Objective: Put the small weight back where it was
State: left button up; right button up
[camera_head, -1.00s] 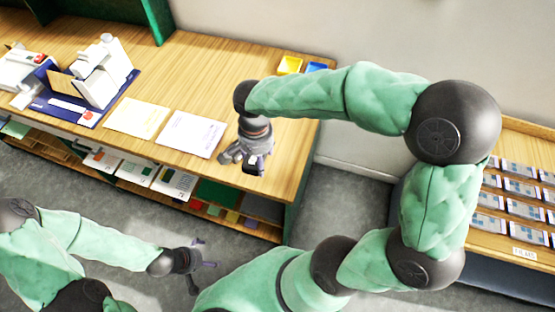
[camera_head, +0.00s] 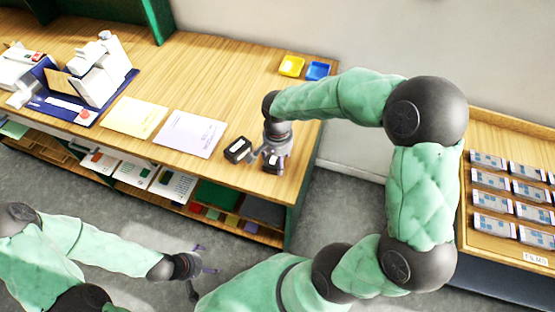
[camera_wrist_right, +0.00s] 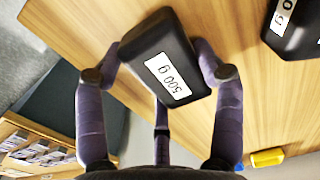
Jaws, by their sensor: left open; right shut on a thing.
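A black weight (camera_wrist_right: 162,58) with a white "500 g" label is between the fingers of my right gripper (camera_wrist_right: 158,75), which is shut on it. In the head view the right gripper (camera_head: 271,160) and its weight (camera_head: 271,165) are over the front right part of the wooden table (camera_head: 225,85). I cannot tell whether that weight touches the table. A second black weight (camera_head: 238,149) stands just left of it; its label is cut off in the wrist view (camera_wrist_right: 290,35). My left gripper (camera_head: 198,268) is open and empty, low in front of the table.
A yellow tray (camera_head: 291,65) and a blue tray (camera_head: 318,71) are at the back right. A lilac sheet (camera_head: 190,134) and a yellow sheet (camera_head: 134,117) lie left of the weights. A side table (camera_head: 490,240) with film packs stands at right.

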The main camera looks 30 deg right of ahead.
jog(key=shift+f, duration=0.1)
jog(key=o, duration=1.6)
jog(key=shift+o, duration=0.2)
notch_tip(320, 180, up, 12)
jog(key=p, duration=0.3)
jog(key=shift+p, duration=0.3)
